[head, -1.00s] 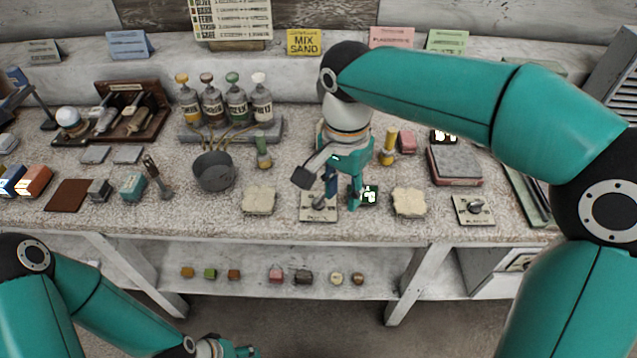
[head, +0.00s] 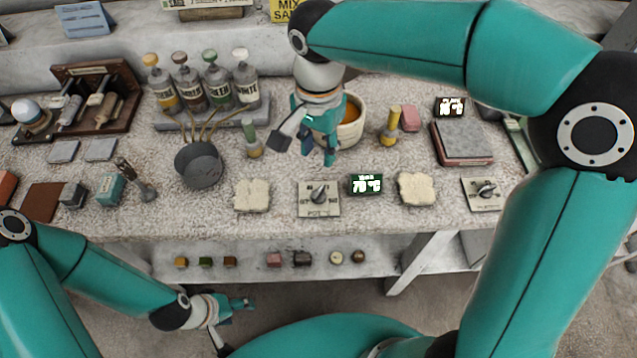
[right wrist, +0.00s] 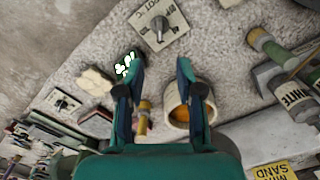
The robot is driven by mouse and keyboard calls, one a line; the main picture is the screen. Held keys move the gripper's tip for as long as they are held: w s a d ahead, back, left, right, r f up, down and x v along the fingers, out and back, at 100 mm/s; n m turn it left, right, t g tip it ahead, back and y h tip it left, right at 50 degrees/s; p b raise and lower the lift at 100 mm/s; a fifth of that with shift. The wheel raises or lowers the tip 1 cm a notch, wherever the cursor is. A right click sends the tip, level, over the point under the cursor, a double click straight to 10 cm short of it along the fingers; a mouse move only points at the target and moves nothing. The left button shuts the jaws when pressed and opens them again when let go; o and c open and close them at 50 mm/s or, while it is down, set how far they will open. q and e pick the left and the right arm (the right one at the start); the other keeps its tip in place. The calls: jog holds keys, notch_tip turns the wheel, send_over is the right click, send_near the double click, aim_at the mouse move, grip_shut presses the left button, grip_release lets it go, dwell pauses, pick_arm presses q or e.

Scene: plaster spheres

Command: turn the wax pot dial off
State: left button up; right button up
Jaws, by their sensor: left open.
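The dial plate (head: 319,211), marked POT, lies near the table's front edge. Its grey knob (head: 319,194) points roughly away from me; its exact setting is too small to tell. The plate also shows at the top of the right wrist view (right wrist: 158,27). The cream wax pot (head: 351,130) with orange contents stands behind, partly hidden by my right gripper. My right gripper (head: 321,157) is open and empty, above the table between pot and dial, touching neither; its spread fingers show in the right wrist view (right wrist: 157,68). My left gripper (head: 244,302) is open, low in front of the table.
A lit display (head: 366,184), apparently reading 78 °C, sits right of the dial. Another dial plate (head: 483,194) lies further right. Pale slabs (head: 252,195) (head: 416,188) flank the middle. A grey pan (head: 199,165) and yellow-handled tool (head: 390,127) stand behind.

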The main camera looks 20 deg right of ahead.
aim_at(318, 191)
notch_tip(318, 191, down, 13)
jog(key=shift+f, duration=0.15)
dwell(0.4)
grip_shut()
